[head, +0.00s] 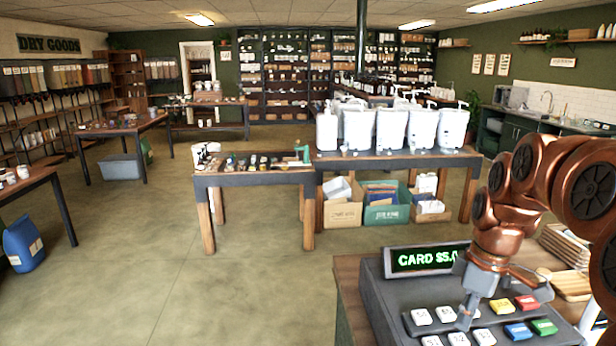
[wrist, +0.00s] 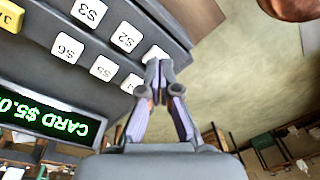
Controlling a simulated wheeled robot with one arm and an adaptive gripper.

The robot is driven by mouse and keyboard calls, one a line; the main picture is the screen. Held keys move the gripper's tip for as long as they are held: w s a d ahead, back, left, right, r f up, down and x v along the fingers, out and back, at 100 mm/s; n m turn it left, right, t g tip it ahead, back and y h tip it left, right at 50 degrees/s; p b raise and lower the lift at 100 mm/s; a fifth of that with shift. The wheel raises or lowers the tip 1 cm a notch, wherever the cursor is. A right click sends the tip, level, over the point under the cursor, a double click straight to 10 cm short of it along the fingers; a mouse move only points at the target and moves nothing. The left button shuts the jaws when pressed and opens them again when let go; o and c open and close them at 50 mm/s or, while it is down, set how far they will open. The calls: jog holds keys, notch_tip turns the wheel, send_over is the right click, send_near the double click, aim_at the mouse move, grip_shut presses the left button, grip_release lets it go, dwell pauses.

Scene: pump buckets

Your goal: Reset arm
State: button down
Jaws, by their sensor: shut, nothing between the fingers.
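My copper-coloured arm comes in from the right, and my gripper (head: 465,318) points down over the cash register's keypad. In the wrist view my gripper (wrist: 159,68) is shut and empty, its tips together beside a white key (wrist: 155,53). I cannot tell whether they touch it. The dark register (head: 375,295) sits on a counter, with white, yellow, red, blue and green keys. Its display (head: 425,259) shows green text "CARD $5.0", its right end hidden by my arm in the head view. The display also shows in the wrist view (wrist: 48,112).
Behind the register a table (head: 400,161) holds several white pump buckets (head: 390,128), with boxes and a green crate (head: 387,213) below. Wooden trays (head: 568,283) lie right of the register. Open floor (head: 200,270) spreads to the left.

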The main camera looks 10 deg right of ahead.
jog(key=s+a+f+m, duration=0.4)
jog(key=s+a, duration=0.3)
jog(key=s, duration=0.3)
jog(key=s+a+f+m+g+h, duration=0.1)
jog(key=s+a+f+m, duration=0.2)
jog(key=s+a, duration=0.5)
jog(key=s+m, duration=0.1)
jog(key=s, duration=0.2)
jog(key=shift+a+f+m+g, duration=0.2)
jog(key=shift+f+m+g, duration=0.1)
jog(key=shift+f+m, duration=0.1)
jog(key=shift+s+d, duration=0.1)
jog(key=shift+d, duration=0.05)
